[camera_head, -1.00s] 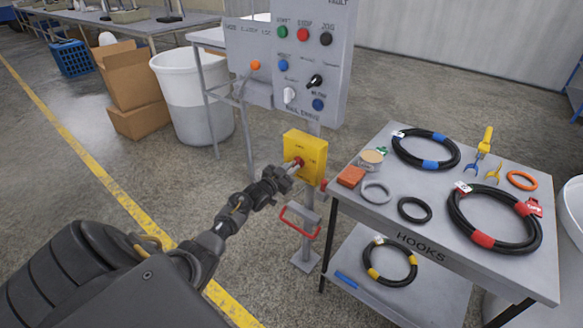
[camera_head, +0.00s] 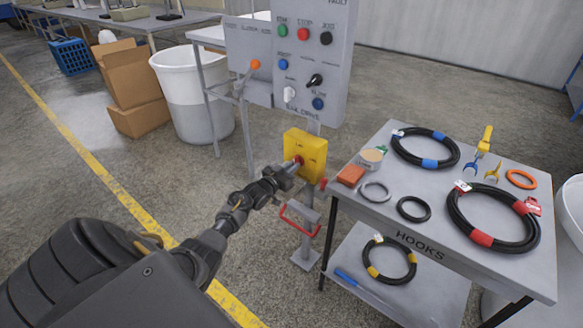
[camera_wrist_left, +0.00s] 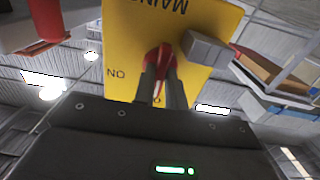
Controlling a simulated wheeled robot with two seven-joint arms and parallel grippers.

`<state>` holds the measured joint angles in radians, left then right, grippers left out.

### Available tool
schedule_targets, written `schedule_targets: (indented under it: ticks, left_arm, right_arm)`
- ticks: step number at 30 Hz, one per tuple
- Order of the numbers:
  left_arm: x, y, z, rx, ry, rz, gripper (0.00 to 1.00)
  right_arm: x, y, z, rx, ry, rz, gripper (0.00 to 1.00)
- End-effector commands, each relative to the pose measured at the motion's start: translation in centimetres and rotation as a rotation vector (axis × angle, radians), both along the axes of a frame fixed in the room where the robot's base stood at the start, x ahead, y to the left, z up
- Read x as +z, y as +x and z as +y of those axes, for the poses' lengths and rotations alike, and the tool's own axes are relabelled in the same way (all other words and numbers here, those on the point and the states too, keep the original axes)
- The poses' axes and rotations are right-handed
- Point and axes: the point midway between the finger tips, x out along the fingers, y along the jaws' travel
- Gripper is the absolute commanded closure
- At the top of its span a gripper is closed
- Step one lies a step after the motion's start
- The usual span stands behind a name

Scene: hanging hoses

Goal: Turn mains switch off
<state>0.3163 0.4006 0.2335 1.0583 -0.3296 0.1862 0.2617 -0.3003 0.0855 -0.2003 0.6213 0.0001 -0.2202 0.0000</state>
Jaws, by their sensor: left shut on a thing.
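The yellow mains switch box (camera_head: 314,147) stands on a grey post left of the table. Its red knob (camera_head: 298,159) is on the front face, partly hidden by my gripper. My left gripper (camera_head: 292,165) reaches it from the lower left and is shut on the knob. In the left wrist view, the yellow plate (camera_wrist_left: 120,45) shows "MAINS" and "ON" upside down. The red knob (camera_wrist_left: 161,56) sits between the two grey fingers of my left gripper (camera_wrist_left: 161,76), which cover its sides. My right gripper is not in view.
A grey control panel (camera_head: 338,70) stands behind the box. A red handle (camera_head: 298,219) sits lower on the post. The table (camera_head: 375,215) at right holds several coiled hoses and small tools. A white bin (camera_head: 195,100) and cardboard boxes (camera_head: 135,85) stand at back left.

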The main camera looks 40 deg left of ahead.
Motion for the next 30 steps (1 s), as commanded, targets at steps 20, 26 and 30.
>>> schedule_targets:
  ticks: [20,26,30]
  left_arm:
    - [-0.1,-2.4,-0.1,-0.001,0.002,0.002,0.65]
    - [-0.2,-6.5,-0.2,-0.001,0.001,0.003,0.65]
    - [-0.2,-8.9,-0.2,-0.001,0.001,0.003,0.65]
  right_arm:
    - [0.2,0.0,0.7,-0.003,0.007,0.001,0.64]
    - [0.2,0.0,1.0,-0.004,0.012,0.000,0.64]
    - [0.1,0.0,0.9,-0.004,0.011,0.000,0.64]
